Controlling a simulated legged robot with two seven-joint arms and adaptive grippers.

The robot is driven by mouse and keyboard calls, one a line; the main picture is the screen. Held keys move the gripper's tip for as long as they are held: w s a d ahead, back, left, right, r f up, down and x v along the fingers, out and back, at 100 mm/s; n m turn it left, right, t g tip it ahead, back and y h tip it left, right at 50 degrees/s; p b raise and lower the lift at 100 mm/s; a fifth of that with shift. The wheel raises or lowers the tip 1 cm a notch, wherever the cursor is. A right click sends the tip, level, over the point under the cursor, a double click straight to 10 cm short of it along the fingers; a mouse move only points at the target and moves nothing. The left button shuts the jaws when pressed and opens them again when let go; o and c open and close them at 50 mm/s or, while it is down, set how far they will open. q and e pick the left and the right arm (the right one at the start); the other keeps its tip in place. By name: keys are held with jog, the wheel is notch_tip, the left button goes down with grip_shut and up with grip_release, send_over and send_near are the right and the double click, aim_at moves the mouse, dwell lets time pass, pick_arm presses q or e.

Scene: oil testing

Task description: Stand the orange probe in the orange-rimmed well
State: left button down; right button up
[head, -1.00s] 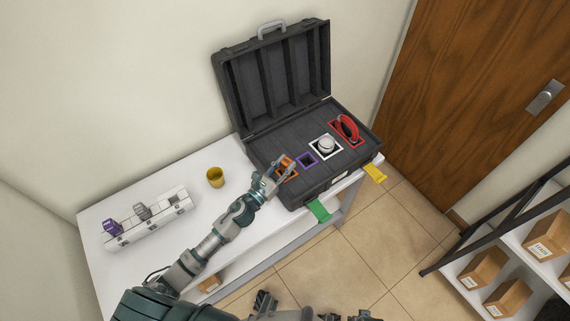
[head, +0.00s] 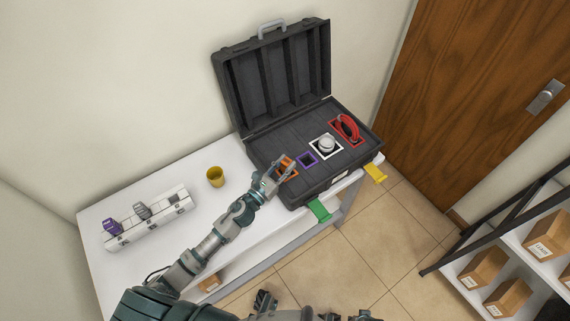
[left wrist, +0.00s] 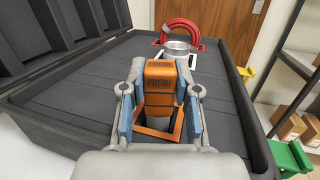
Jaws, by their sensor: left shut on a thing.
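My left gripper (head: 281,170) is over the near-left part of the open case. It is shut on the orange probe (left wrist: 160,86), whose labelled top sits between the fingers in the left wrist view. The probe looks about upright. The orange-rimmed well (left wrist: 142,131) is directly below, and its rim also shows beside the fingers in the head view (head: 289,160). The probe's grey lower part appears within the rim's outline. How deep it reaches is hidden.
The black case (head: 262,148) stands open on the white table (head: 185,235). A purple-rimmed well (head: 307,160), a white-framed silver jar (head: 327,144) and a red coiled item (head: 347,129) lie to the right. A yellow cup (head: 215,177) and a white rack (head: 150,226) stand left.

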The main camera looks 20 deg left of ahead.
aim_at(284, 168)
pick_arm(q)
jog(key=shift+f, duration=0.35)
jog(key=c, duration=1.1)
grip_release()
jog(key=shift+c, duration=0.2)
jog(key=shift+b+v, duration=0.7)
jog(key=shift+v, duration=2.15)
jog(key=shift+b+v, duration=0.75)
jog(key=shift+v, duration=1.95)
